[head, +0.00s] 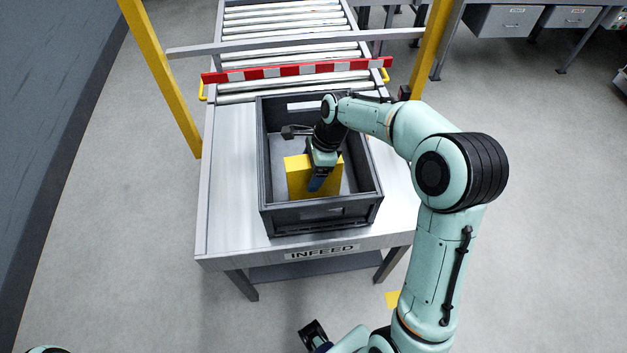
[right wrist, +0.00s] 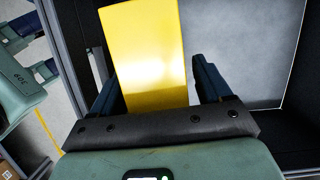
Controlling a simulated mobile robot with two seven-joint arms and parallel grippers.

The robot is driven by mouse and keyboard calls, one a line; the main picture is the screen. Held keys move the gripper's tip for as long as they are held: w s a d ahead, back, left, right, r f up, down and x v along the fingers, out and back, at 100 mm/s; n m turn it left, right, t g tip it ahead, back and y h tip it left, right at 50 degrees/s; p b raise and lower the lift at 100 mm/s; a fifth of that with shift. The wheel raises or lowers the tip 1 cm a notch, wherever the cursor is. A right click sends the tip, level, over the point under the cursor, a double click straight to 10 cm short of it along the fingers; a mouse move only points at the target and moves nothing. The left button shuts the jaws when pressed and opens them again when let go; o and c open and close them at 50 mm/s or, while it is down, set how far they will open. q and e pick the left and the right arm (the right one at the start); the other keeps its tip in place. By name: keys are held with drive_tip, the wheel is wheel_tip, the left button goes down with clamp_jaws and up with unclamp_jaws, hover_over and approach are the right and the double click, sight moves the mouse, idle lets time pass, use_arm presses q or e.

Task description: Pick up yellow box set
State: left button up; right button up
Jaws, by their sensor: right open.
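A yellow box (head: 299,180) stands inside a dark grey crate (head: 320,214) on the infeed table. My right gripper (head: 318,184) reaches down into the crate at the box and hides part of it. In the right wrist view, the yellow box (right wrist: 150,55) lies between the open fingers of my right gripper (right wrist: 158,75). A gap shows between the box and the right-hand finger; the box looks close to the left-hand one. A dark end piece (head: 314,335) at the bottom of the head view may be my left gripper; its jaws are unclear.
A small dark object (head: 293,131) shows in the back of the crate. Behind the crate are a red-and-white bar (head: 297,70) and a roller conveyor (head: 283,30). Yellow posts (head: 163,80) flank the table. The table top (head: 232,190) left of the crate is clear.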

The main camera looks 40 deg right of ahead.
drive_tip(key=shift+f, duration=0.15)
drive_tip(key=shift+c, duration=0.3)
clamp_jaws()
